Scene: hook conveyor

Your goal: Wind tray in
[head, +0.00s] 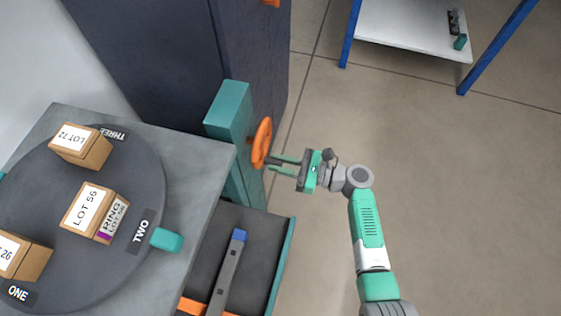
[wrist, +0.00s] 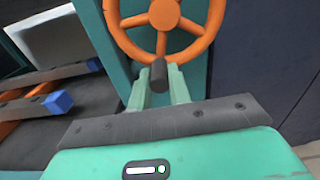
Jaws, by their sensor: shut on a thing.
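An orange handwheel (head: 262,142) is mounted on a teal post (head: 230,112) beside the grey table. In the wrist view the orange wheel (wrist: 166,16) shows its spokes and hub, with a dark handle knob (wrist: 158,74) at its lower rim. My gripper (head: 274,165) is shut on this knob; its two green fingers (wrist: 159,88) sit on either side of it. A dark tray (head: 262,240) with a teal edge lies low beside the table, below the post. A grey bar with a blue end (head: 228,270) lies in it.
A dark turntable (head: 150,190) on the grey table carries several labelled boxes, including LOT 56 (head: 88,208). A dark cabinet (head: 180,50) stands behind the post. A white shelf with blue legs (head: 410,25) is at the upper right. The floor right of my arm is clear.

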